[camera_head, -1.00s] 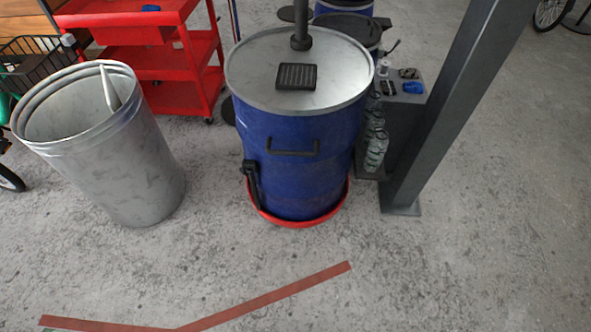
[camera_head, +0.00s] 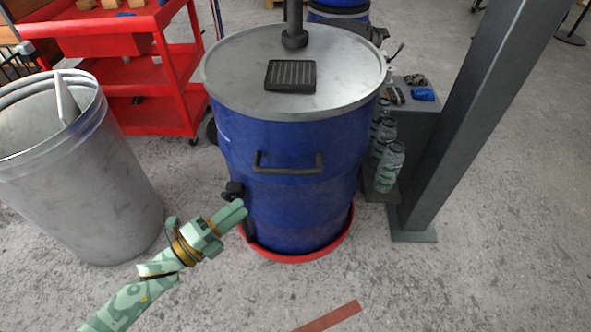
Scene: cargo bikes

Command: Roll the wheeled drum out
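The wheeled drum (camera_head: 300,205) is a blue barrel with a grey metal lid (camera_head: 335,80), upright on a red round base (camera_head: 300,255). A black bar handle (camera_head: 288,165) sits on its front, and a black fitting is on its lower left side. My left gripper (camera_head: 238,212) is in front of the drum's lower left side, close to the black fitting. Its fingers look close together, but I cannot tell whether they are shut or touch the drum. My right gripper is not in view.
A grey metal bin (camera_head: 90,200) stands at the left. A red shelf cart (camera_head: 160,70) is behind it. A grey post (camera_head: 455,130) and a low stand with bottles (camera_head: 388,165) are close on the drum's right. The floor in front is clear, with a red stripe (camera_head: 330,317).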

